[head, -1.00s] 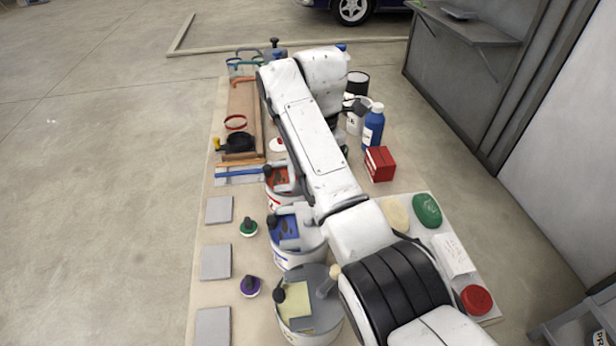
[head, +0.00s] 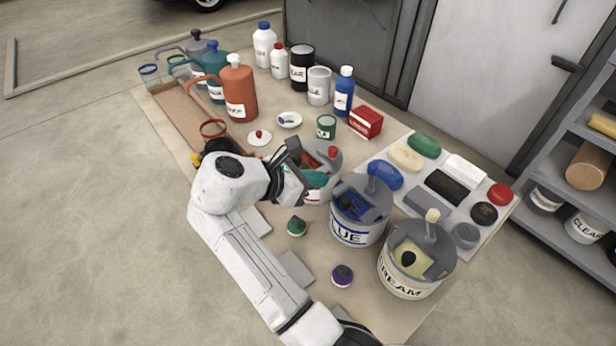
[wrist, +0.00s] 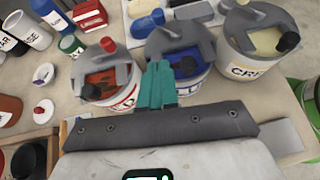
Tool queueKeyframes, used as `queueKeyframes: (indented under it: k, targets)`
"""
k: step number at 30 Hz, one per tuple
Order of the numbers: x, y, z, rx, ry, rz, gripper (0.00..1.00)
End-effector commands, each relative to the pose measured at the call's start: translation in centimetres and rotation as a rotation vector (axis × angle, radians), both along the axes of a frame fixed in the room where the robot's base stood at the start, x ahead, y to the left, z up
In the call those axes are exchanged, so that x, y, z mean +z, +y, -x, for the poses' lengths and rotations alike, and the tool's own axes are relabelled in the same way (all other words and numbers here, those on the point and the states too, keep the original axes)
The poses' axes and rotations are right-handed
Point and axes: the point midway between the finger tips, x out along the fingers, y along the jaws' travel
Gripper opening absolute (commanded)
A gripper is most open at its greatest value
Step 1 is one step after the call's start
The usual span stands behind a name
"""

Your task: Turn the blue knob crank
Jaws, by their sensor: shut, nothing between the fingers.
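The bucket labelled BLUE (head: 357,229) stands on the table with a grey crank lid and blue contents. Its crank post (head: 371,186) rises at the back of the lid, its top seen against a blue sponge, so the knob is hard to make out. My gripper (head: 316,181) is at the red bucket, left of the blue one; its teal fingers are shut and empty. In the wrist view the fingers (wrist: 157,84) overlap the near left part of the blue bucket (wrist: 193,85). I cannot tell whether they touch anything.
The red bucket (wrist: 112,86) with a red knob (head: 333,152) and the cream bucket (head: 402,285) with a cream knob (head: 432,215) flank the blue bucket. Sponges and blocks lie on a white board (head: 494,226) behind. Bottles and cans stand at the back.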

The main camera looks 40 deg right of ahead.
Motion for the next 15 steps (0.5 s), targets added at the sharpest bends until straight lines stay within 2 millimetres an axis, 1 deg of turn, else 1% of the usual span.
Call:
queueKeyframes:
  k: [1, 4, 7, 15]
  targets:
    - [0.0, -0.4, 0.3, -0.009, 0.0, 0.011, 0.0]
    - [-0.2, -1.0, 0.5, -0.013, 0.0, 0.017, 0.0]
    - [-0.8, -2.1, 0.6, -0.012, 0.002, 0.016, 0.0]
    - [-3.4, -6.6, 0.9, -0.012, 0.002, 0.015, 0.0]
